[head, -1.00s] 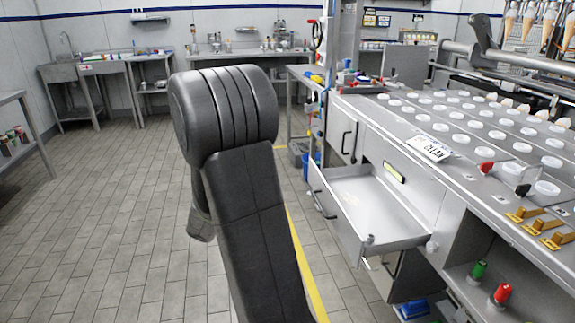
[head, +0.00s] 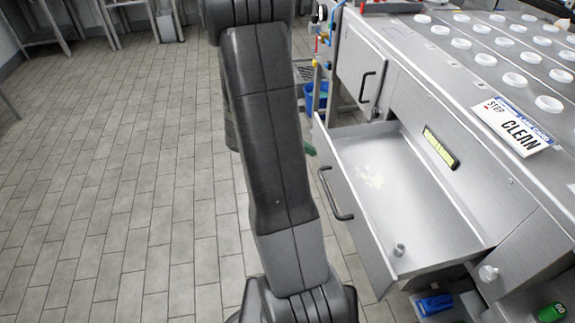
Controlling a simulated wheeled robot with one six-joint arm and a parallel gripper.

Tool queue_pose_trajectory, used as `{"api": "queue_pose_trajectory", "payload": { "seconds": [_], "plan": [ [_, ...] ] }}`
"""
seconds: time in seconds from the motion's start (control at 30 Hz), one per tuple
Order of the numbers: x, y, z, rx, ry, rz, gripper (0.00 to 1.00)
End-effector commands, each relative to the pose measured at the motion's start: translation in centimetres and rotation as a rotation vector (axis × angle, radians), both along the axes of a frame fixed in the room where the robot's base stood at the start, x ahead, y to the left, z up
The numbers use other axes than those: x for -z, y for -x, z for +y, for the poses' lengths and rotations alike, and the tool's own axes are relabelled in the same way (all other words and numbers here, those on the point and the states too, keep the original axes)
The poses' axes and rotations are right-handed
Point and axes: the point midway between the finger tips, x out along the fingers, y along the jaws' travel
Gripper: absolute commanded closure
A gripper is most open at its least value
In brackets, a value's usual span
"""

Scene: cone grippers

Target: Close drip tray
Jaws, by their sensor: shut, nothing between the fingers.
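The drip tray (head: 420,205) is a shallow metal drawer that stands pulled out from the front of the steel machine. Its front panel has a dark bar handle (head: 336,194) and faces left. A pale spill mark (head: 370,176) and a small metal peg (head: 399,249) show on its floor. My gripper is outside the head view.
A closed cabinet door (head: 360,65) is behind the tray. A blue bucket (head: 316,98) stands beyond it. Tiled floor (head: 120,190) at left is clear.

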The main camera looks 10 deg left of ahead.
Motion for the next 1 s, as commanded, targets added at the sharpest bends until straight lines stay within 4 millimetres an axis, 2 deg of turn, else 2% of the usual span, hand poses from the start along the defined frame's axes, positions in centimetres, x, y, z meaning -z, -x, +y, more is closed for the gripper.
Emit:
{"api": "queue_pose_trajectory", "payload": {
  "seconds": [0.2,0.73,0.87,1.0],
  "plan": [
    [0.0,-0.5,-1.4,0.000,0.001,0.000,1.00],
    [0.0,-0.7,-2.1,0.001,0.000,0.000,1.00],
    [0.0,-1.1,-3.6,0.003,0.001,0.000,1.00],
    [0.0,-2.0,-6.5,0.007,0.001,0.000,1.00]
  ]
}}
